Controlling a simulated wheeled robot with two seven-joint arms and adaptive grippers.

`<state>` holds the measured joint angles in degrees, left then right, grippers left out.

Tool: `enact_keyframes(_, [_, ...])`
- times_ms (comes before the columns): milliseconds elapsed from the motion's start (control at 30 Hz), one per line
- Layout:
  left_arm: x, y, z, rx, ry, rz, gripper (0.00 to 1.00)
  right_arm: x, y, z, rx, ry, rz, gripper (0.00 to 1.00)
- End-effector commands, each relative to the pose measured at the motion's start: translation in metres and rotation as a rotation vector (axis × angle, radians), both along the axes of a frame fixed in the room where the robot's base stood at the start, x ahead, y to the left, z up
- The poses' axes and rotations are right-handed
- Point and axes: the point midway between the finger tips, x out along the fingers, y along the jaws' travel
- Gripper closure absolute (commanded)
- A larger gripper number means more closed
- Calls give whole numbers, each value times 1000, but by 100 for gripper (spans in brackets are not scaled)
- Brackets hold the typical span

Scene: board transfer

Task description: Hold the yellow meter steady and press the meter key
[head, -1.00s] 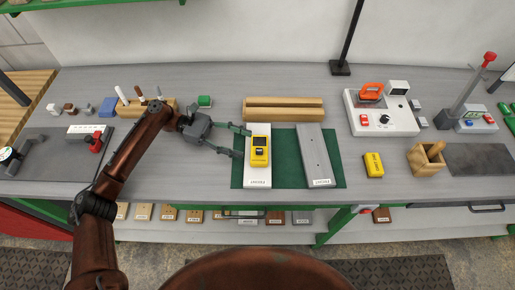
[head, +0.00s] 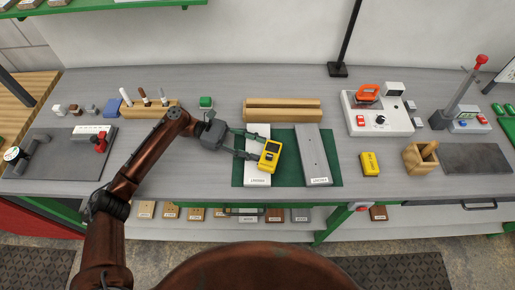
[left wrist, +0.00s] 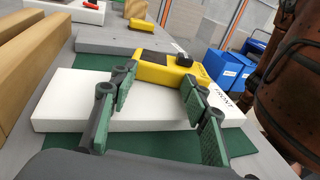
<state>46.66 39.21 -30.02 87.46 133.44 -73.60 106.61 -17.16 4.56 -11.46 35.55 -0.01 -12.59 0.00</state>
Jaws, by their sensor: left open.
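The yellow meter (head: 269,158) lies turned at an angle across the right edge of the white board (head: 257,175), reaching over the green mat. In the left wrist view the meter (left wrist: 160,72) shows a dark screen and a raised black knob (left wrist: 184,60), perhaps the meter key. My left gripper (head: 259,147) comes in from the left over the white board. Its fingers are spread, with the tips at the meter's near end; whether they touch it is unclear. My right gripper is not in view.
A grey board (head: 313,160) lies right of the meter on the green mat (head: 289,173). A wooden grooved block (head: 282,104) stands behind. A second yellow block (head: 370,164) lies on the table to the right. A white control box (head: 382,119) stands back right.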

Motion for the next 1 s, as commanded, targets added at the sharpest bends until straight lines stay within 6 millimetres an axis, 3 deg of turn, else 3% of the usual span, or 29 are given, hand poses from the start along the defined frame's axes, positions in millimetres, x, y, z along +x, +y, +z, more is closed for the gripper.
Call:
enact_keyframes(600, [0, 0, 1, 0, -1, 0, 100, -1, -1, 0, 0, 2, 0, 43])
enact_keyframes(833, [0, 0, 1, 0, -1, 0, 99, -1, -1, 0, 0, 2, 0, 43])
enact_keyframes(1000, [0, 0, 1, 0, -1, 0, 88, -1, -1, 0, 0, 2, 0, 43])
